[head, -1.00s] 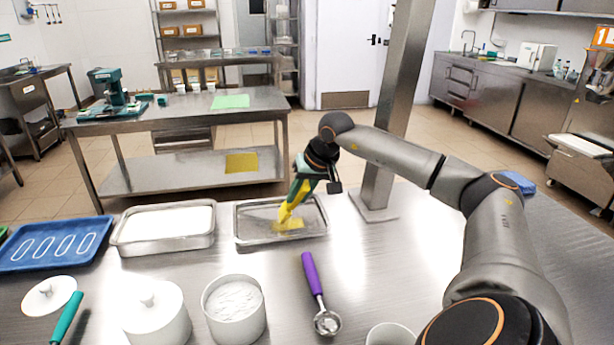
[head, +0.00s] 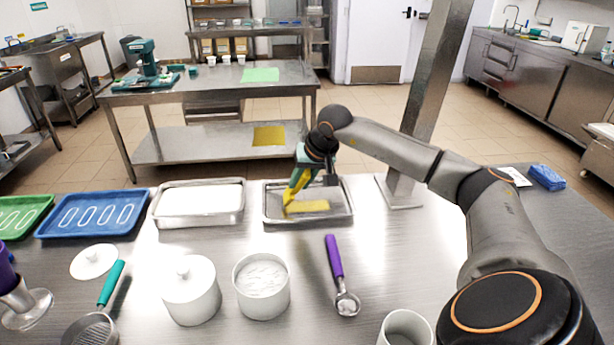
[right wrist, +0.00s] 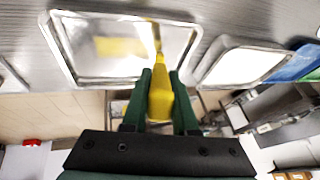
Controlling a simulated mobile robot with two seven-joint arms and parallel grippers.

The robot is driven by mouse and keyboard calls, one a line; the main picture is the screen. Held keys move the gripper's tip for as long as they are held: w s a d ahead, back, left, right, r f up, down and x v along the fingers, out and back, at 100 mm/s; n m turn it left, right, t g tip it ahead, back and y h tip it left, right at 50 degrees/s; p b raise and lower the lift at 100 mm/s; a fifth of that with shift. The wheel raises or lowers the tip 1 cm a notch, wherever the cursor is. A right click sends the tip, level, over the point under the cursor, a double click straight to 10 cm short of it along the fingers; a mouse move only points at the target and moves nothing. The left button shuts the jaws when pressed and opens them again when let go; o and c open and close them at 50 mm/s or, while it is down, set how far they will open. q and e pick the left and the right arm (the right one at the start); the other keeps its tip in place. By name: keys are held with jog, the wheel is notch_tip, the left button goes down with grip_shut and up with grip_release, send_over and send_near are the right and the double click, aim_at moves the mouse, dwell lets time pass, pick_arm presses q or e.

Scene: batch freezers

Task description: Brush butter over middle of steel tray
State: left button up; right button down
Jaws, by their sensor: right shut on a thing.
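The steel tray (head: 347,214) is a shallow rectangular metal tray on the steel table, right of the white-filled tray. A yellow butter streak (head: 312,206) lies across its middle; it also shows in the right wrist view (right wrist: 118,47). My right gripper (head: 302,176) is shut on the yellow brush (head: 291,195), whose handle also shows between the green fingers in the right wrist view (right wrist: 160,101). The brush is tilted, its tip low over the tray at the streak's left end. Whether the bristles touch the tray is hard to tell. My left gripper is not in view.
A white-filled tray (head: 157,219) and a blue tray (head: 52,233) stand to the left. A lidded white pot (head: 192,296), an open white tub (head: 263,299) and a purple-handled scoop (head: 334,258) are in front. A steel post (head: 425,105) rises to the right.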

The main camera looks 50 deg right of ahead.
jog(key=shift+w+d+r+p, duration=0.1)
jog(key=shift+w+d+p, duration=0.35)
jog(key=shift+w, duration=0.1)
jog(key=shift+d, duration=0.1)
jog(key=s+d+b, duration=0.5)
jog(key=s+d, duration=0.2)
jog(key=d, duration=0.2)
jog(key=shift+s+b, duration=0.35)
dwell(0.4)
notch_tip(320, 180, up, 6)
jog(key=p, duration=0.5)
jog(key=shift+p, duration=0.35)
